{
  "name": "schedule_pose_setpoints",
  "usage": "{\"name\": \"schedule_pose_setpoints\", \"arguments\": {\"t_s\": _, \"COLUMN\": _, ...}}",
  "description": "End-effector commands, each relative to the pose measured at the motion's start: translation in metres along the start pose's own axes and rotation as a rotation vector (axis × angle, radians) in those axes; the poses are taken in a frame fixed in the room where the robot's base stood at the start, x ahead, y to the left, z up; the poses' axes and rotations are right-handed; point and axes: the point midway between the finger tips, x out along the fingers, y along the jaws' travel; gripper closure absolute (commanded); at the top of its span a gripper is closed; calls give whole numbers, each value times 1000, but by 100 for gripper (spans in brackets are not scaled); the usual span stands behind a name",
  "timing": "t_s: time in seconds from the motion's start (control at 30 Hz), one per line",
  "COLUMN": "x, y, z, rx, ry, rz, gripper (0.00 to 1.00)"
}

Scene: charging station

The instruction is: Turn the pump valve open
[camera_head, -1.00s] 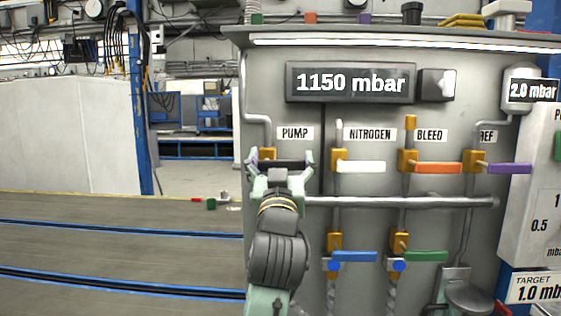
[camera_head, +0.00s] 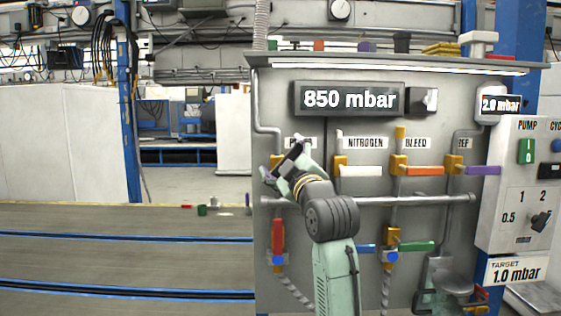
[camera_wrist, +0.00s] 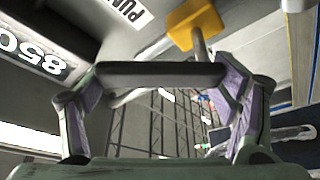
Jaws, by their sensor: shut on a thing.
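The pump valve has a black lever handle (camera_head: 291,154) on a yellow body (camera_head: 277,161), under the partly covered PUMP label (camera_head: 298,142). The handle is tilted, its right end higher than its left. My gripper (camera_head: 285,166) is shut on this handle. In the wrist view the dark handle (camera_wrist: 160,75) spans between the fingers of my gripper (camera_wrist: 165,88), with a finger at each end. The yellow valve body (camera_wrist: 196,25) shows just beyond it. My gripper and wrist hide part of the valve in the head view.
The pressure display (camera_head: 349,98) reads 850 mbar. The nitrogen valve's white handle (camera_head: 360,171) and the bleed valve's orange handle (camera_head: 424,171) lie to the right. A red handle (camera_head: 277,233) stands upright below. A horizontal pipe (camera_head: 420,199) crosses the panel.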

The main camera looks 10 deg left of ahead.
Motion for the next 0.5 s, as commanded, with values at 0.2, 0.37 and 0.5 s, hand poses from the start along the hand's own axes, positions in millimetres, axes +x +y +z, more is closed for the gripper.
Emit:
{"name": "schedule_pose_setpoints", "arguments": {"t_s": 0.2, "x": 3, "y": -1, "z": -8, "rx": -194, "ry": 0, "rz": -78, "gripper": 70}}
{"name": "schedule_pose_setpoints", "arguments": {"t_s": 0.37, "x": 5, "y": -4, "z": -12, "rx": -328, "ry": 0, "rz": -135, "gripper": 70}}
{"name": "schedule_pose_setpoints", "arguments": {"t_s": 0.5, "x": 6, "y": -7, "z": -15, "rx": -434, "ry": 0, "rz": -180, "gripper": 70}}
